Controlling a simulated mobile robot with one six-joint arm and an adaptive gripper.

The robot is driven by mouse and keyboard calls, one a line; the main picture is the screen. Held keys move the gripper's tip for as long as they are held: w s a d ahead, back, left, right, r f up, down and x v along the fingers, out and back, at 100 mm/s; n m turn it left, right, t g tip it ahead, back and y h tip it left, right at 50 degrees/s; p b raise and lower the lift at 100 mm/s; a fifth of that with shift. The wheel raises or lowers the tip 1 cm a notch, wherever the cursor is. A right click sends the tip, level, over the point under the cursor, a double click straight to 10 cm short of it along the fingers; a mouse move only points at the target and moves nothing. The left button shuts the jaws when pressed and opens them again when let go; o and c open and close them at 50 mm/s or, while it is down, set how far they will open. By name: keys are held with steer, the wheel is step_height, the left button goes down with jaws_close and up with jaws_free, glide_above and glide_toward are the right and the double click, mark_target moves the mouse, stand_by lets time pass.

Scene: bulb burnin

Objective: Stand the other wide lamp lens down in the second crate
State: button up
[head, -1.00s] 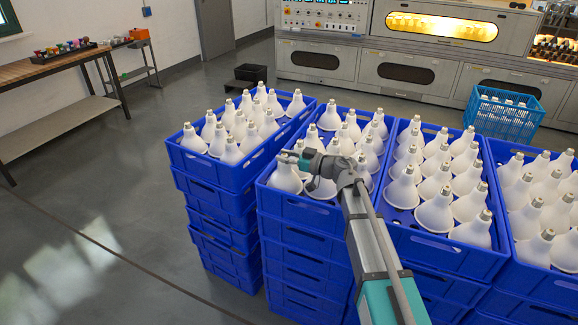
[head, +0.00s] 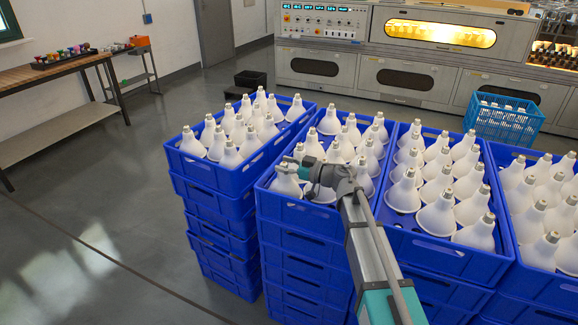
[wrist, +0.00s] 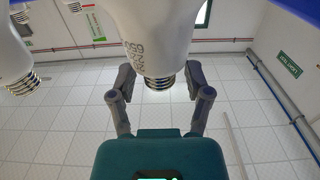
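A white wide lamp (head: 286,183) stands lens down, cap up, in the front left corner of the second crate (head: 303,210). My gripper (head: 291,163) is at the top of this lamp, coming in from the right. In the wrist view, my gripper (wrist: 160,90) has its two fingers apart, one on each side of the lamp's metal screw cap (wrist: 160,80), with a gap showing on both sides. The white lamp body (wrist: 155,35) is upside down in that view. Another wide lamp beside it in the crate is partly hidden by my gripper.
Crates full of white lamps stand at the left (head: 222,180), and to the right (head: 440,250), on stacks. The third crate has a bare patch at its front left. In the wrist view a neighbouring lamp (wrist: 12,50) is close at the left. Free floor lies at the left.

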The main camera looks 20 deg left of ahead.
steer(key=shift+r, duration=0.2)
stand_by(0.3)
steer(key=s+d, duration=0.1)
steer(key=d, duration=1.1)
stand_by(0.5)
steer(key=shift+p, duration=0.3)
